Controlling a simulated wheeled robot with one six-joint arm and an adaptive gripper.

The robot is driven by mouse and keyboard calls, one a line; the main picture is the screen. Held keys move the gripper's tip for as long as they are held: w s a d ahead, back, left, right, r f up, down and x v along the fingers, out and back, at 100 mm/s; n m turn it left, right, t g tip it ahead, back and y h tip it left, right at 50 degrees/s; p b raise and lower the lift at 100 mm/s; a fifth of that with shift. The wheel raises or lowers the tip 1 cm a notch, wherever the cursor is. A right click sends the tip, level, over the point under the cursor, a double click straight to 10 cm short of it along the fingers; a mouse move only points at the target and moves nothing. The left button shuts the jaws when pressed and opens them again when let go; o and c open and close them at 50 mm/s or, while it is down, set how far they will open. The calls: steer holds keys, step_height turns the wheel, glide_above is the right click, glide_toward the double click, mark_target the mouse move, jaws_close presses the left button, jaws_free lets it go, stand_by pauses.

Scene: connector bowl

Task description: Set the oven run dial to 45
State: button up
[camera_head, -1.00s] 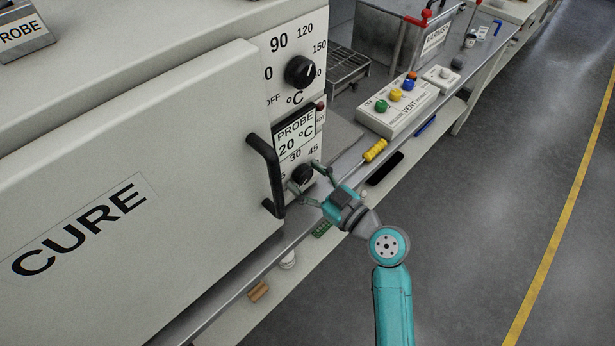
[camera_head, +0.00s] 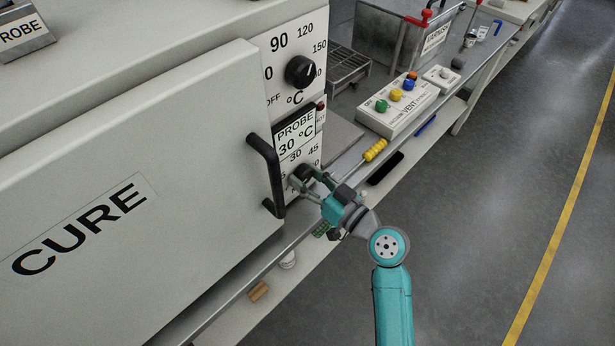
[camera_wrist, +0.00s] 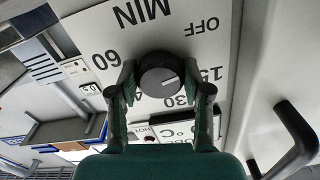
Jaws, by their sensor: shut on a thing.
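The run dial (camera_wrist: 158,74) is a round black knob with a white pointer line, on the white panel marked MIN, OFF, 15, 30 and 60. In the wrist view the picture is turned over, and the pointer line lies toward the 15 side. The 45 mark is partly hidden there by a finger; it shows in the head view (camera_head: 313,151). My gripper (camera_wrist: 162,80) is shut on the dial, one finger on each side. In the head view my gripper (camera_head: 304,181) covers much of the dial.
The oven door marked CURE (camera_head: 150,190) has a black handle (camera_head: 266,170) close left of my gripper. A probe display (camera_head: 295,134) reads 30 °C above the dial. A temperature knob (camera_head: 300,71) is higher up. A vent button box (camera_head: 398,105) stands to the right.

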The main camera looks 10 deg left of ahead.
steer(key=m, duration=0.7)
steer(key=shift+r, duration=0.1)
steer(key=m, duration=0.8)
steer(key=shift+m, duration=0.3)
steer(key=m, duration=0.3)
steer(key=shift+m, duration=0.3)
steer(key=m, duration=0.4)
steer(key=shift+r, duration=0.1)
steer(key=m, duration=0.4)
steer(key=shift+m, duration=2)
